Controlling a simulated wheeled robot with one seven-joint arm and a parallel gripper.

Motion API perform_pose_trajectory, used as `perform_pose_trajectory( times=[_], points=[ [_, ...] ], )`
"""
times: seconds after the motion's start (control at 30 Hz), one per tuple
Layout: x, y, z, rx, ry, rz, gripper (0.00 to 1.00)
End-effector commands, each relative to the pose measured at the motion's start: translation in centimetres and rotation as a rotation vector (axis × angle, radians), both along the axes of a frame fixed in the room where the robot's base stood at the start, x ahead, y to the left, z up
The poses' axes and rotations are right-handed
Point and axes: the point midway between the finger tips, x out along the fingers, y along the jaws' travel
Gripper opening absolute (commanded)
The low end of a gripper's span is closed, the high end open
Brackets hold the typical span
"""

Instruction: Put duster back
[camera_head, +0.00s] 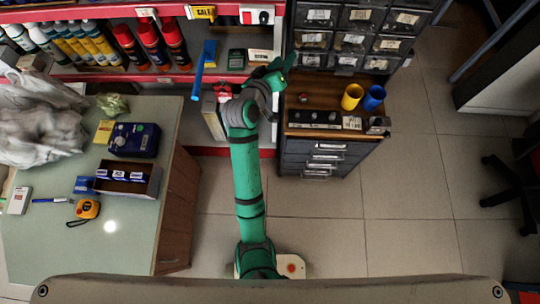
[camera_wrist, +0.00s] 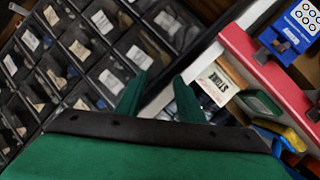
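I cannot pick out a duster for certain in either view. A long blue handle-like object (camera_head: 197,78) stands at the red shelf edge, left of my arm in the head view; I cannot tell if it is the duster. My gripper (camera_head: 281,70) is above the gap between the red-edged shelf and the small-drawer rack. In the wrist view its two green fingers (camera_wrist: 158,97) are spread apart. No held object shows between them.
The drawer rack (camera_head: 348,38) stands behind a wooden-topped cabinet (camera_head: 320,92) with a yellow cup (camera_head: 351,97) and a blue cup (camera_head: 373,98). Bottles (camera_head: 150,42) line the shelf (camera_head: 140,77). A cluttered counter (camera_head: 130,225) is at left. Floor at right is mostly clear.

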Motion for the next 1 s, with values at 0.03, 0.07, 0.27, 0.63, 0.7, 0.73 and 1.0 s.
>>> perform_pose_trajectory(
  times=[0.03,0.07,0.27,0.63,0.7,0.73,1.0],
  points=[
    [-0.9,-1.2,-0.8,-0.027,-0.009,0.020,0.35],
    [-1.4,-1.5,-1.1,-0.039,-0.016,0.036,0.35],
    [-5.4,-3.3,-3.9,-0.085,-0.049,0.152,0.35],
    [-17.2,-3.7,-9.9,-0.016,-0.046,0.345,0.35],
    [-19.9,-3.3,-10.7,0.021,-0.045,0.371,0.35],
    [-21.0,-3.2,-11.0,0.038,-0.043,0.380,0.35],
    [-31.8,-0.8,-12.1,0.243,-0.050,0.419,0.35]
  ],
)
